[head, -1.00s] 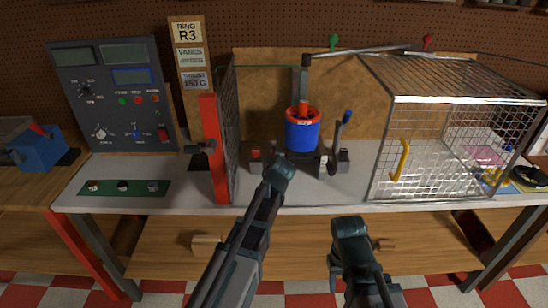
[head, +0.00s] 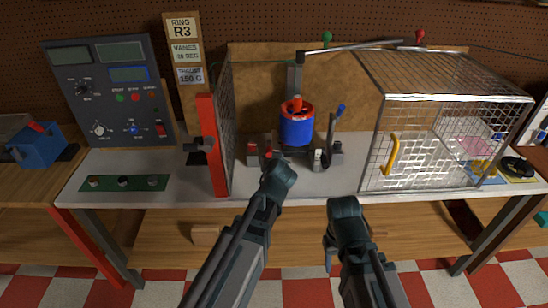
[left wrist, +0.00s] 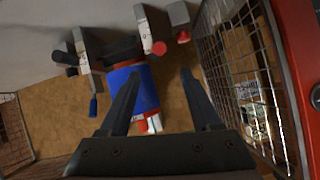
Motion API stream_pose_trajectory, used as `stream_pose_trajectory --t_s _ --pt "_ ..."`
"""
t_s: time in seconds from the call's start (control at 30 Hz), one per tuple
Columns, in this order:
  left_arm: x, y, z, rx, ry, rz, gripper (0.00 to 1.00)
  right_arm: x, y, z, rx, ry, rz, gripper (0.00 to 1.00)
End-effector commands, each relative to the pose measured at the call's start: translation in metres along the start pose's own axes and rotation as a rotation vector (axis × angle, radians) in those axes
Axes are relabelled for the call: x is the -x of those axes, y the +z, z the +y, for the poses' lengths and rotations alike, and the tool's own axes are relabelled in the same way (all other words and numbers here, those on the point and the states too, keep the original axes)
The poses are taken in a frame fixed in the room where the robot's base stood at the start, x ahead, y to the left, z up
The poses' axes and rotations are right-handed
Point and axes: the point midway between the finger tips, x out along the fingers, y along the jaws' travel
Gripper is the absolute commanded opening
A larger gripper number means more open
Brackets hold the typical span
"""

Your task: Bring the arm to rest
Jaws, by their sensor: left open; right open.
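The rotor unit, a blue cylinder with an orange-red rim (head: 297,130), stands upright on the bench below a grey post. My left gripper (head: 275,168) is in front of it in the head view, its fingers mostly hidden behind the wrist. In the left wrist view its two fingers are spread with nothing held between them (left wrist: 160,85). One finger overlaps the blue cylinder (left wrist: 133,92) there; I cannot tell whether they touch. My right gripper (head: 331,250) hangs low in front of the bench's front edge, open and empty.
A wire cage (head: 440,140) with a yellow handle (head: 393,154) stands at the right. A red-edged mesh panel (head: 212,150) stands left of the rotor. Small clamps (head: 333,152) flank the rotor. A control panel (head: 108,95) and green button strip (head: 115,183) are at the left.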

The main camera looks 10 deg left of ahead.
Motion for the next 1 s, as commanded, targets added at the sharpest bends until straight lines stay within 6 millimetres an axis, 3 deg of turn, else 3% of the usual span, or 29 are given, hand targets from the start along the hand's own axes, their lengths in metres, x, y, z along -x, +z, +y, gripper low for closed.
stream_pose_trajectory --t_s 0.17,0.27,0.37,0.5,0.63,0.8,1.0 --pt "0.001 0.002 0.001 -0.002 0.0 -0.006 0.64 0.0 0.0 0.0 0.0 0.0 0.0 0.5" --pt "0.008 0.019 0.007 -0.019 0.005 -0.07 0.64 0.0 0.0 0.0 0.0 0.0 0.0 0.5" --pt "0.028 0.059 0.023 -0.073 0.026 -0.228 0.64 0.0 0.0 0.0 0.0 0.0 0.0 0.5" --pt "0.077 0.129 0.051 -0.198 0.109 -0.51 0.64 0.0 0.0 0.0 0.0 0.0 0.0 0.5" --pt "0.126 0.178 0.07 -0.32 0.212 -0.73 0.64 0.0 0.0 0.0 0.0 0.0 0.0 0.5" --pt "0.174 0.214 0.081 -0.436 0.321 -0.909 0.64 0.0 0.0 0.0 0.0 0.0 0.0 0.5" --pt "0.19 0.224 0.083 -0.479 0.362 -0.97 0.64 0.0 0.0 0.0 0.0 0.0 0.0 0.5"
